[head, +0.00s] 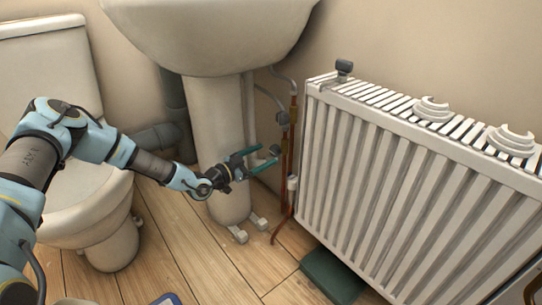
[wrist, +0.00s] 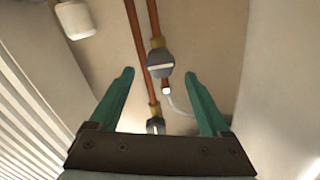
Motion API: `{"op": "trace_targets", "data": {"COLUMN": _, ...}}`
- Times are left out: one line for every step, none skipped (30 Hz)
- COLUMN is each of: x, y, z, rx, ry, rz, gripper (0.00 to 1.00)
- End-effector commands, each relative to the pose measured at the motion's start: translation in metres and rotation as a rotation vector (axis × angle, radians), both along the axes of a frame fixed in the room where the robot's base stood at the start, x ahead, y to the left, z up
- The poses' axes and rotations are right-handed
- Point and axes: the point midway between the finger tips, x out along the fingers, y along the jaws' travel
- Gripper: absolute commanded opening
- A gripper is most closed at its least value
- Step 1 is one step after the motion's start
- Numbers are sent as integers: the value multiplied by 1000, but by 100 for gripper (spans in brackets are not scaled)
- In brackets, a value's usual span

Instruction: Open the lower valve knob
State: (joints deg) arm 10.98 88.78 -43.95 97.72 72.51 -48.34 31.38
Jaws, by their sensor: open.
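Two grey valve knobs sit one above the other on the copper pipes beside the sink pedestal. The lower valve knob (head: 275,150) shows near my fingertips in the head view. The wrist view looks inverted; there the lower knob (wrist: 161,60) lies beyond the fingertips, roughly midway between their lines. The upper valve knob (head: 283,118) is clear of my gripper in the head view; in the wrist view it (wrist: 155,126) appears in the gap between the fingers. My gripper (head: 268,154) has two green fingers, spread open and empty. Whether a finger touches a knob cannot be told.
A white radiator (head: 390,180) stands just right of the pipes (head: 286,165). A white radiator valve (head: 292,183) sits low beside them. The sink pedestal (head: 222,130) is behind my wrist, and the toilet (head: 100,215) is at left. A green box (head: 332,275) lies on the floor.

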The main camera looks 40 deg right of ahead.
Motion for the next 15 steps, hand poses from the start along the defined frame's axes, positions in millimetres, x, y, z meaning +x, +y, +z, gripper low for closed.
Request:
{"op": "trace_targets", "data": {"x": -1, "y": -9, "z": -2, "rx": -1, "ry": 0, "rz": 0, "gripper": 81}}
{"op": "trace_targets", "data": {"x": -1, "y": -14, "z": -2, "rx": -1, "ry": 1, "rz": 0, "gripper": 81}}
{"op": "trace_targets", "data": {"x": -1, "y": -19, "z": -2, "rx": 0, "ry": 0, "rz": 0, "gripper": 81}}
{"op": "trace_targets", "data": {"x": -1, "y": -23, "z": -2, "rx": 0, "ry": 0, "rz": 0, "gripper": 81}}
{"op": "trace_targets", "data": {"x": -2, "y": -26, "z": -2, "rx": 0, "ry": 0, "rz": -1, "gripper": 81}}
{"op": "trace_targets", "data": {"x": -2, "y": -30, "z": -2, "rx": 0, "ry": 0, "rz": -1, "gripper": 81}}
{"op": "trace_targets", "data": {"x": -2, "y": -32, "z": -2, "rx": 0, "ry": 1, "rz": 0, "gripper": 81}}
{"op": "trace_targets", "data": {"x": -2, "y": -34, "z": -2, "rx": 0, "ry": 0, "rz": 0, "gripper": 81}}
{"op": "trace_targets", "data": {"x": -2, "y": -36, "z": -1, "rx": 1, "ry": 1, "rz": 1, "gripper": 81}}
{"op": "trace_targets", "data": {"x": -2, "y": -37, "z": -1, "rx": 1, "ry": 1, "rz": 1, "gripper": 81}}
{"op": "trace_targets", "data": {"x": -2, "y": -38, "z": -1, "rx": 2, "ry": 1, "rz": 1, "gripper": 81}}
{"op": "trace_targets", "data": {"x": -2, "y": -39, "z": -1, "rx": 2, "ry": 1, "rz": 1, "gripper": 81}}
{"op": "trace_targets", "data": {"x": -2, "y": -39, "z": 0, "rx": 2, "ry": 1, "rz": 1, "gripper": 81}}
{"op": "trace_targets", "data": {"x": -2, "y": -39, "z": 0, "rx": 2, "ry": 1, "rz": 1, "gripper": 81}}
{"op": "trace_targets", "data": {"x": -2, "y": -39, "z": 0, "rx": 2, "ry": 2, "rz": 1, "gripper": 81}}
